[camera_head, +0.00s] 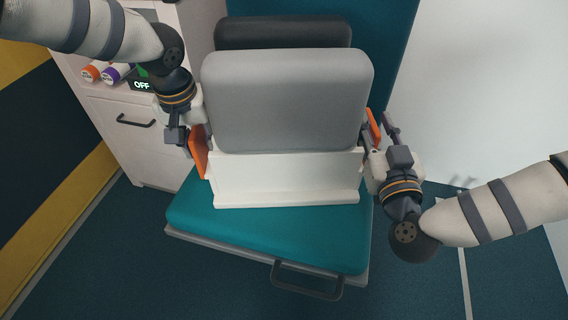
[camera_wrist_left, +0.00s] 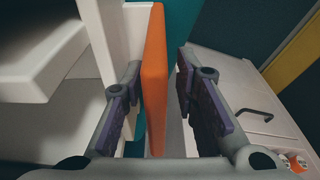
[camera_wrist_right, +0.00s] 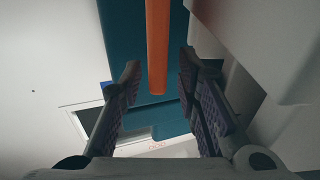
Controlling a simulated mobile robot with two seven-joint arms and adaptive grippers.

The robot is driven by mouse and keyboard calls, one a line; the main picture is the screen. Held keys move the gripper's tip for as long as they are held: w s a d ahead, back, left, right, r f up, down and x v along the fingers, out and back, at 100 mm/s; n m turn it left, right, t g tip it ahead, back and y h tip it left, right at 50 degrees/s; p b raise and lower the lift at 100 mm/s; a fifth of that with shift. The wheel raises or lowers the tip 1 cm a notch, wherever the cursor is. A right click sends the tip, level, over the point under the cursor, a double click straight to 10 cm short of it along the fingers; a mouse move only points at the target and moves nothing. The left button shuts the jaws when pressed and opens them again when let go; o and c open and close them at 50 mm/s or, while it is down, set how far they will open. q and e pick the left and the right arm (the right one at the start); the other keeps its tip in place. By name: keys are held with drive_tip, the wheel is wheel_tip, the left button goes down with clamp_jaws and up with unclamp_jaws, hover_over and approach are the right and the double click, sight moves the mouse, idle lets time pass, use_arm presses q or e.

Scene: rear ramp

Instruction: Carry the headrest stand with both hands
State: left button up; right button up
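The headrest stand (camera_head: 285,180) is a white stand carrying a grey headrest (camera_head: 288,100) in front and a black headrest (camera_head: 283,33) behind. It stands upright on the teal seat (camera_head: 270,235). An orange side handle (camera_head: 198,150) shows at its left and another orange handle (camera_head: 374,125) at its right. My left gripper (camera_head: 188,138) is open, with the orange panel (camera_wrist_left: 155,80) between its fingers, nearer the left finger in the left wrist view. My right gripper (camera_head: 378,142) is open at the right side. In its wrist view the orange bar (camera_wrist_right: 157,50) lies between its spread fingers.
A white cabinet (camera_head: 125,150) with a dark handle stands at the left, with orange and purple capped rolls (camera_head: 110,73) and an "OFF" display (camera_head: 141,85) on it. A dark bar handle (camera_head: 308,280) sticks out below the seat front. A teal backrest (camera_head: 385,40) rises behind.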

use_arm(q)
drive_tip(key=shift+d, duration=0.1)
drive_tip(key=r, duration=0.3)
drive_tip(key=s+r, duration=0.1)
drive_tip(key=r, duration=0.3)
drive_tip(key=s+r, duration=0.1)
drive_tip(key=r, duration=0.3)
drive_tip(key=shift+s+r, duration=0.1)
drive_tip(key=shift+r, duration=0.35)
use_arm(e)
drive_tip(key=shift+s, duration=0.25)
drive_tip(key=s, duration=1.1)
drive_tip(key=shift+s+d+f, duration=0.3)
drive_tip(key=shift+d+f, duration=0.1)
drive_tip(key=shift+f, duration=0.05)
